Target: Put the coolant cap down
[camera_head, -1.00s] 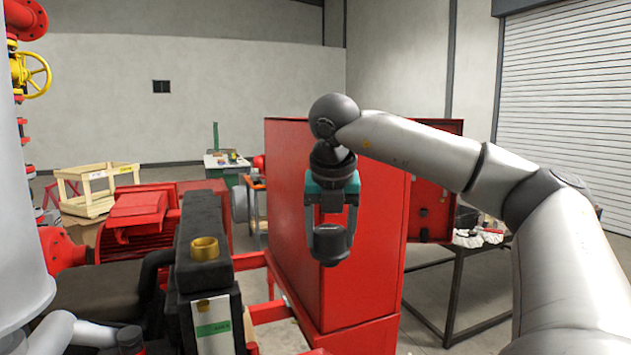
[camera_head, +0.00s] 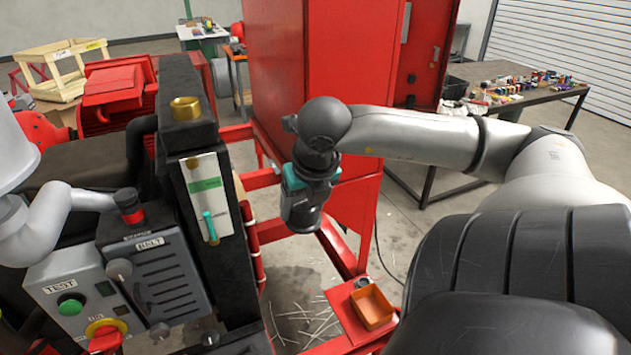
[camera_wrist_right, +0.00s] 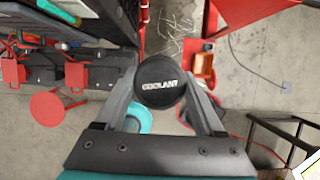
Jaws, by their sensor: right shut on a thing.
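The coolant cap (camera_wrist_right: 160,82) is round and black, with COOLANT in white letters on top. In the right wrist view it sits between the two fingers of my right gripper (camera_wrist_right: 160,88), which is shut on it. In the head view my right gripper (camera_head: 300,215) hangs in the air in front of the red cabinet, right of the dark radiator block, and the cap is hard to make out there. The brass filler neck (camera_head: 186,108) on top of the radiator block (camera_head: 185,88) is uncovered. My left gripper is not in view.
An orange tray (camera_head: 372,305) sits on a red ledge (camera_head: 345,312), below and right of my right gripper. The red cabinet (camera_head: 320,90) stands behind it. A control panel (camera_head: 150,265) is at lower left, and a cluttered table (camera_head: 520,92) stands at back right.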

